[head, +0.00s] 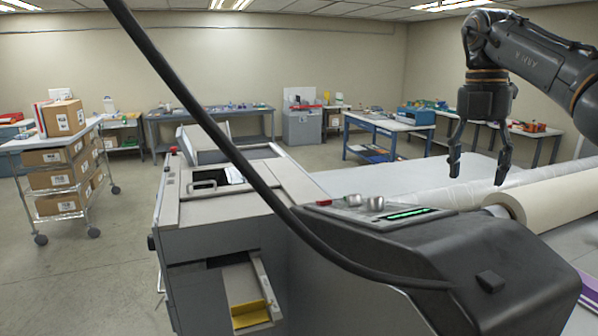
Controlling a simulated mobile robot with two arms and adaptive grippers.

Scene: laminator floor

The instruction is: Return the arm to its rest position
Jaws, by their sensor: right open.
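My right arm comes in from the upper right of the head view and bends downward. My right gripper (478,170) points down with its two dark fingers spread apart and nothing between them. It appears in front of or above the pale table surface (370,180) and the large roll (560,200). I cannot tell its exact height above them. My left gripper is not in view.
A grey machine (215,215) with a dark control housing (440,265) fills the front. A black cable (210,125) crosses the view diagonally. A wheeled cart (50,142) with boxes stands left. Workbenches line the back wall. Open floor lies at left.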

